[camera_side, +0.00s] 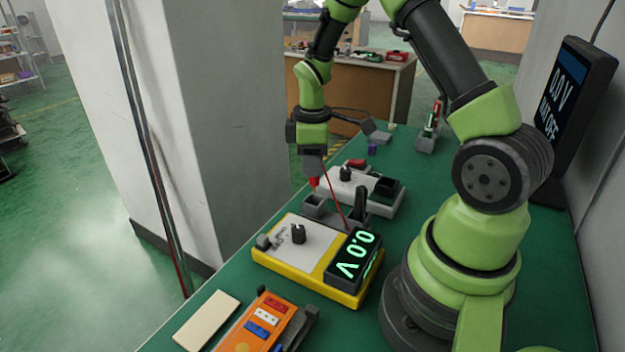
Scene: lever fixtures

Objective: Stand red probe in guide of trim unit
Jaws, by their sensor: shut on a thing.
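My gripper (313,172) points down and is shut on the red probe (314,183), which hangs upright below the jaws. A thin red lead (335,199) runs from near the gripper down to the right. The probe's lower end is just above or behind a small grey open holder (316,203); I cannot tell if it touches. A white unit with a black knob and dark block (368,198), perhaps the trim unit, lies just behind and right of the probe. Its guide is not clearly made out.
A yellow meter (316,265) reading 0.0 V stands in front. A grey holder with a black upright piece (360,205) is beside the probe. An orange case (258,325) and beige block (207,318) lie nearer. A dark screen (570,115) stands right.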

